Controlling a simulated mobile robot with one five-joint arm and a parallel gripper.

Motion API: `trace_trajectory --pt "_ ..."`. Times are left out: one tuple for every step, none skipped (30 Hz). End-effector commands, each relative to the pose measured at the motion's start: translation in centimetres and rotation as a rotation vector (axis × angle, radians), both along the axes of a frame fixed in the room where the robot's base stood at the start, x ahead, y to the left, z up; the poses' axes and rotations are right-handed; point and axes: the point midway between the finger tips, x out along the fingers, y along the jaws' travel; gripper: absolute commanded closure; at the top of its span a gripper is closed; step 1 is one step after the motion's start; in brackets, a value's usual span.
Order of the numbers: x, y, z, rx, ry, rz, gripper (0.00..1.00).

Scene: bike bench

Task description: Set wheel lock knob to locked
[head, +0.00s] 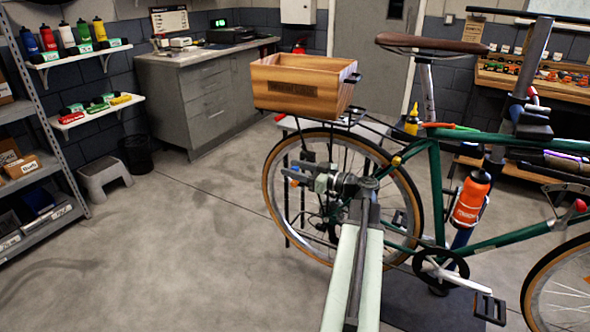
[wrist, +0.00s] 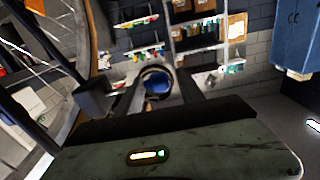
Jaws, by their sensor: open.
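My gripper (head: 303,178) reaches forward at the left part of the bicycle's rear wheel (head: 268,185). In the wrist view its two fingers (wrist: 160,98) stand apart. A round blue piece with a dark ring (wrist: 157,83) shows between or just beyond them; I cannot tell whether they touch it, or whether it is the wheel lock knob. Small orange and blue bits show at my gripper's tip in the head view, too small to name. No locked or unlocked marking is readable. The tan tyre also crosses the left of the wrist view (wrist: 69,45).
A wooden crate (head: 300,85) sits on the rack above the wheel. The green bicycle frame (head: 437,190), pedal (head: 488,308) and orange bottle (head: 470,198) are to the right. A grey step stool (head: 104,177) stands far left. The floor left of the wheel is clear.

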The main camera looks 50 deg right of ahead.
Motion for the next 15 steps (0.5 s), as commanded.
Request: trace_trajectory --pt "0.03 0.0 0.0 0.0 0.0 0.0 0.55" --pt "0.02 0.0 -0.01 0.0 0.0 0.0 0.55" --pt "0.0 -0.02 -0.01 0.0 0.0 -0.001 0.55" --pt "0.0 -0.02 -0.01 0.0 0.0 -0.001 0.55" --pt "0.0 -0.02 -0.01 0.0 0.0 -0.001 0.55" --pt "-0.01 -0.02 -0.01 0.0 0.0 -0.001 0.6" --pt "-0.02 -0.03 -0.01 0.0 0.0 -0.001 0.68" --pt "-0.02 -0.04 -0.01 0.0 0.0 -0.001 0.77" --pt "-0.03 -0.03 -0.01 0.0 0.0 -0.001 0.88" --pt "-0.04 -0.02 -0.01 0.0 0.0 0.0 0.96" --pt "-0.05 0.0 -0.02 0.0 0.0 0.0 1.0" --pt "-0.05 0.01 -0.02 0.0 0.001 0.001 1.0" --pt "-0.06 0.02 -0.03 0.0 0.001 0.001 1.0" --pt "-0.07 0.03 -0.03 0.0 0.001 0.001 1.0" --pt "-0.07 0.04 -0.04 0.0 0.001 0.002 1.0"
